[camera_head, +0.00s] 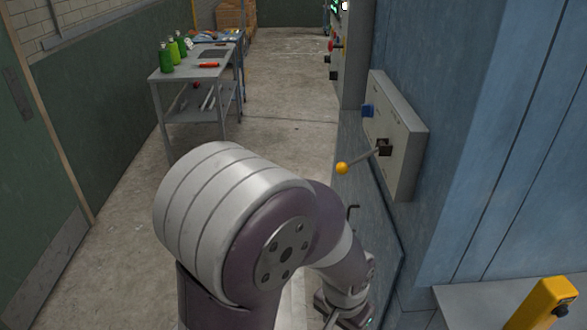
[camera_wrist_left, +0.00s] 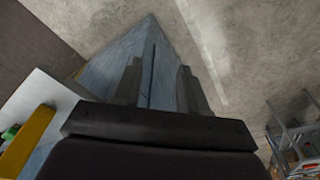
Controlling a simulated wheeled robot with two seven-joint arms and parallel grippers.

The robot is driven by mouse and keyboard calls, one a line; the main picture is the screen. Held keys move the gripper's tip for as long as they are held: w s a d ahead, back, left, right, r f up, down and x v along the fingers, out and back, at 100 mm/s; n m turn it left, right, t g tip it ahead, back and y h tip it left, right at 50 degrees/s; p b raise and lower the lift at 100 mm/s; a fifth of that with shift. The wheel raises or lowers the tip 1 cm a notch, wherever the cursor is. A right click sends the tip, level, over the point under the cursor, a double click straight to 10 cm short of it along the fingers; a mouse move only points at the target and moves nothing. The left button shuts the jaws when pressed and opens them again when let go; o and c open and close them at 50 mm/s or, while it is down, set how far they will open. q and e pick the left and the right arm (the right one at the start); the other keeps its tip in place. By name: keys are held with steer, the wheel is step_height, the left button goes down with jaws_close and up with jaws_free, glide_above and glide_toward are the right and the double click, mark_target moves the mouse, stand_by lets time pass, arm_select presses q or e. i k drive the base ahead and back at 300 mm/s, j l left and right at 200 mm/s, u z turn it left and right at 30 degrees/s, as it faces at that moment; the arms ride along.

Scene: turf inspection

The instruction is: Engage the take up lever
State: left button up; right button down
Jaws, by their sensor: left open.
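A lever with a yellow-orange ball knob (camera_head: 341,168) sticks out left from a dark mount on a grey control box (camera_head: 405,125) on the blue machine's side, in the head view. My left arm fills the middle of that view, bending down at the right, below the lever. Its gripper end is low in the picture and partly cut off. In the left wrist view my left gripper (camera_wrist_left: 160,70) shows two grey fingers apart, with nothing held between them. The lever does not show in that view, and the gripper is apart from it. My right gripper is not in view.
The blue machine wall (camera_head: 460,120) stands at the right. A yellow object (camera_head: 545,304) is on a grey ledge at lower right. A metal table (camera_head: 190,73) with green bottles stands further back, beside open floor.

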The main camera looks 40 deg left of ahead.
mark_target(342, 168)
steer(key=u, duration=1.15)
